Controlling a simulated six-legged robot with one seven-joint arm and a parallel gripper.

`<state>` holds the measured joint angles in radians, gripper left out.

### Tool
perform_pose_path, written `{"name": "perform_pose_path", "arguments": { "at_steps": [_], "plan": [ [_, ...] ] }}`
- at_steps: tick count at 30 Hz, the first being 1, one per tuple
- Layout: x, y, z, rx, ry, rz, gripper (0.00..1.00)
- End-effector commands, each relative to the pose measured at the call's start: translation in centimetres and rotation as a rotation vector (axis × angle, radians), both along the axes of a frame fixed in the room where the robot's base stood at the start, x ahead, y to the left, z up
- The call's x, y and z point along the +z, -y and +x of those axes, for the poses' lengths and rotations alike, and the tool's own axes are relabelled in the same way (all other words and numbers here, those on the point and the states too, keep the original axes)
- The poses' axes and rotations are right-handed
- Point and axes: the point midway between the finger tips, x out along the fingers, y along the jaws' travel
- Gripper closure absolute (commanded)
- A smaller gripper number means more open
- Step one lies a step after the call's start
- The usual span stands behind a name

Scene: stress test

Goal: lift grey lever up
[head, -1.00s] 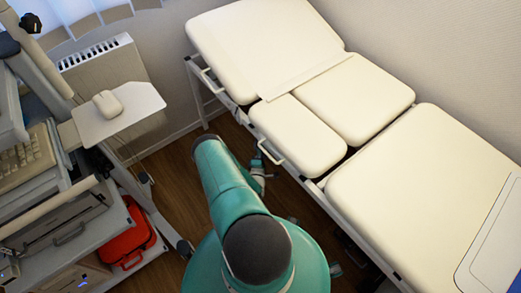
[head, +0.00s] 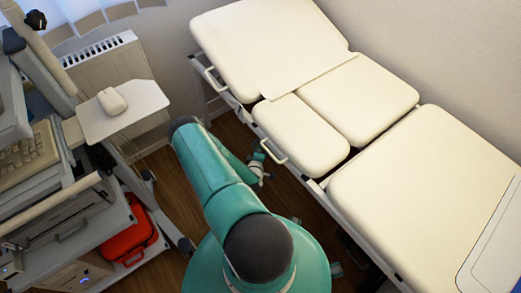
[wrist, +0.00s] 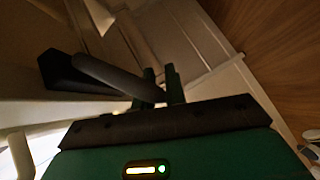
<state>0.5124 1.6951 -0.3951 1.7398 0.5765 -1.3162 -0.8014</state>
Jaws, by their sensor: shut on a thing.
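The grey lever (wrist: 115,77) is a dark bar in the wrist view. It slopes from a black block at the upper left down to my gripper (wrist: 162,88). My gripper's two green fingers are shut on the lever's lower right end. The fingers hide part of that end. In the head view my green arm reaches down beside the cream treatment bed (head: 350,98), and the lever cannot be made out there.
The bed with its white side rails fills the right. On the left stand a cart with a keyboard (head: 28,155), a shelf with a white mouse (head: 112,101), a red case (head: 128,240) and a radiator (head: 105,58).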

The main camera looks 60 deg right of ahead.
Motion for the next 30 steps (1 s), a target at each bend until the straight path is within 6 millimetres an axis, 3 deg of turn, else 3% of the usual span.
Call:
{"name": "perform_pose_path", "arguments": {
  "at_steps": [15,30],
  "plan": [
    [1.4,-0.8,0.6,0.002,0.14,0.267,1.0],
    [1.6,-0.9,0.6,0.002,0.156,0.297,1.0]
  ]
}}
